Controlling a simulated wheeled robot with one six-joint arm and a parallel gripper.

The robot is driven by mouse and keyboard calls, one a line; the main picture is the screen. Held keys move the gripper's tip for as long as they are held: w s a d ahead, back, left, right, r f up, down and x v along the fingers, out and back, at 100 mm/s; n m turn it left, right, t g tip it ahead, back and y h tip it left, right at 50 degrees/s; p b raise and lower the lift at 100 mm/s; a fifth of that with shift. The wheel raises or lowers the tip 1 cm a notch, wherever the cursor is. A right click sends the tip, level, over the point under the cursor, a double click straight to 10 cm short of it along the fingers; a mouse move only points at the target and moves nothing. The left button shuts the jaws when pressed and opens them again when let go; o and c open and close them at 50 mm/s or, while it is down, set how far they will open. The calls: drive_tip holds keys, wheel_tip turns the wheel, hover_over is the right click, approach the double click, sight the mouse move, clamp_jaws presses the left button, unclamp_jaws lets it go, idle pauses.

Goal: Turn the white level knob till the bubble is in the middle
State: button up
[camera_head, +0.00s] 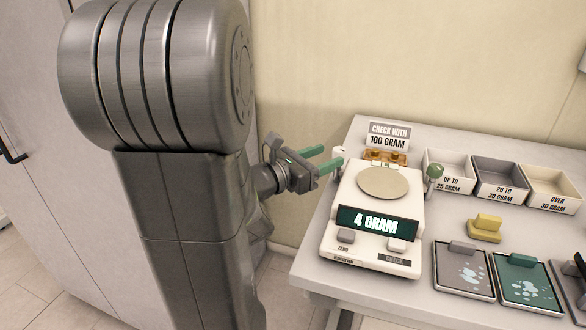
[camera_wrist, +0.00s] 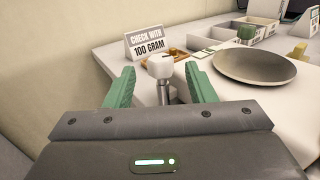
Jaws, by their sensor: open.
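The white level knob (camera_head: 340,152) stands at the back left corner of the white scale (camera_head: 330,232). In the wrist view the knob (camera_wrist: 161,66) is a white cap on a metal stem. My gripper (camera_head: 325,159) is open, with green fingers at the scale's back left corner. In the wrist view the fingers of my gripper (camera_wrist: 160,80) appear to left and right of the knob, with gaps on both sides. I cannot tell whether the tips reach around it. A small green strip behind the pan may be the level; I cannot make out its bubble.
The scale carries a round pan (camera_head: 384,182) and its display (camera_head: 377,222) reads 4 GRAM. A "check with 100 gram" sign (camera_head: 388,136) and brass weights (camera_head: 386,157) are behind. Trays and bins are to the right.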

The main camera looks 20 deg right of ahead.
drive_tip(key=v, duration=0.9)
idle(0.3)
